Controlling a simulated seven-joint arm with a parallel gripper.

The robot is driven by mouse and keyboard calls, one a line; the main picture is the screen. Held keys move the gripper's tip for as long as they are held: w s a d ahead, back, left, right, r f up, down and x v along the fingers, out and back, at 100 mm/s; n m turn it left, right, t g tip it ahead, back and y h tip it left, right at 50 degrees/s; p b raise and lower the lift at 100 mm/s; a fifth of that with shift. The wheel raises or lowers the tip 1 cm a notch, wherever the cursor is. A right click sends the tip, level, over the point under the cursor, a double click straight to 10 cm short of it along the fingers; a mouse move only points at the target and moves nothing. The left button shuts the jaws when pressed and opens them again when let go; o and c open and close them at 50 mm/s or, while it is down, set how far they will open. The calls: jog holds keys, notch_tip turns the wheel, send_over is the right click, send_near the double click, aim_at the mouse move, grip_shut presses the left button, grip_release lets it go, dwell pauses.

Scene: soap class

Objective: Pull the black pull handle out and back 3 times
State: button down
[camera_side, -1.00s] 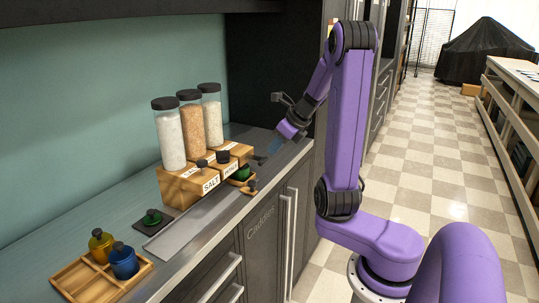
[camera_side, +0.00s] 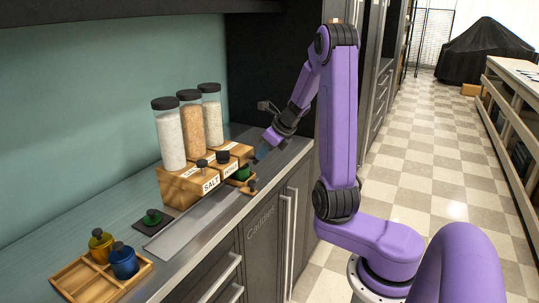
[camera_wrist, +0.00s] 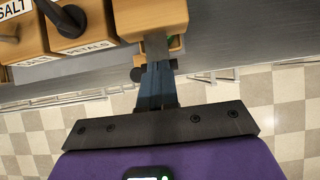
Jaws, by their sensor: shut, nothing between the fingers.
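My gripper (camera_side: 260,153) points down and left at the right end of the wooden dispenser block (camera_side: 180,186). Its narrow blue fingers (camera_wrist: 155,80) are together and empty. In the wrist view their grey tips overlap a small wooden drawer (camera_wrist: 177,27) with something green in it. The drawer (camera_side: 242,182) sticks out of the block in the side view. A larger black handle (camera_wrist: 66,19) stands over the section marked PETALS. Which one is the task's handle, I cannot tell.
Three jars (camera_side: 191,130) stand on the block. A grey strip (camera_side: 185,228) lies in front of it. A green-topped piece (camera_side: 152,218) sits on a dark pad. A wooden tray (camera_side: 75,281) holds a yellow and a blue bottle. Cabinet handles line the counter front.

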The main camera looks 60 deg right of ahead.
jog(key=shift+w+a, duration=0.1)
jog(key=shift+w, duration=0.7)
jog(key=shift+w+r, duration=0.1)
jog(key=shift+r, duration=0.05)
jog(key=v, duration=1.4)
jog(key=shift+s, duration=0.25)
jog(key=a+v, duration=0.1)
jog(key=v, duration=0.8)
jog(key=shift+r, duration=0.3)
jog(key=shift+w, duration=0.1)
dwell(0.5)
